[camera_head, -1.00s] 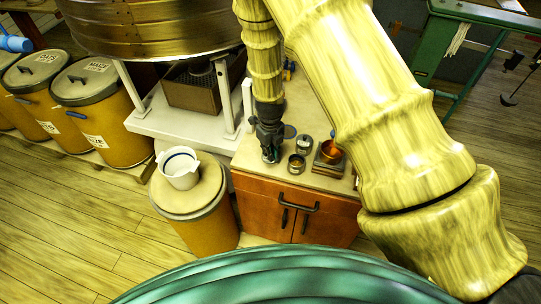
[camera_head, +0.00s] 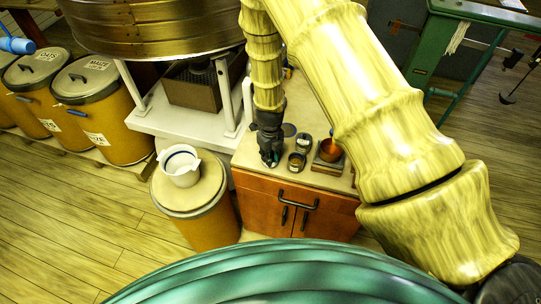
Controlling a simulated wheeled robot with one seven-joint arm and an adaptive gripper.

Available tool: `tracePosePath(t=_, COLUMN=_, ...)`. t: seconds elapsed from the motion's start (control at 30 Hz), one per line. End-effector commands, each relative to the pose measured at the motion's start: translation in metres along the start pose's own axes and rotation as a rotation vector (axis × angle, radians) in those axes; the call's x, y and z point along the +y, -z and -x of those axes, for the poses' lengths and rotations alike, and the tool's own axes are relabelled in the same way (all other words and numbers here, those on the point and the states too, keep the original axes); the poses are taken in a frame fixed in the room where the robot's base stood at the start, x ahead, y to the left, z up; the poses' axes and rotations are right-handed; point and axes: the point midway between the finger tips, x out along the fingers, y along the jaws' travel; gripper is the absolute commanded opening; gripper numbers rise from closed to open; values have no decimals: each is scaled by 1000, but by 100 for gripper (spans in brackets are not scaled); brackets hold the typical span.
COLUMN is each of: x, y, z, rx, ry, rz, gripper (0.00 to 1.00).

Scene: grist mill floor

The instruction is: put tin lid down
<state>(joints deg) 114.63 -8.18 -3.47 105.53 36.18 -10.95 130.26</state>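A dark round flat disc (camera_head: 289,130), which looks like the tin lid, shows just right of my gripper at the counter top. I cannot tell whether it lies on the counter or touches the gripper. My gripper (camera_head: 270,162) points down close over the left part of the wooden counter (camera_head: 250,158). Its fingers are small and dark here, so whether they hold anything is unclear. An open tin (camera_head: 296,161) stands just right of the fingertips. Another small round tin (camera_head: 303,143) stands behind it.
A copper pot (camera_head: 330,150) sits on a small square stand at the counter's right. A white jug (camera_head: 180,165) stands on a barrel (camera_head: 200,205) to the left. A white-legged stand (camera_head: 180,122) borders the counter on the left. My arm hides the counter's back right.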

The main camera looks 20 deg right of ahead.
Motion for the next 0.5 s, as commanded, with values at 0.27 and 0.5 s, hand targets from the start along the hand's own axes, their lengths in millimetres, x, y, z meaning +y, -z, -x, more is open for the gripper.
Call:
tracePosePath(t=0.27, x=0, y=0, z=0, rx=0, ry=0, rz=0, gripper=30)
tracePosePath(t=0.5, x=0, y=-1, z=10, rx=-2, ry=1, rz=1, gripper=30)
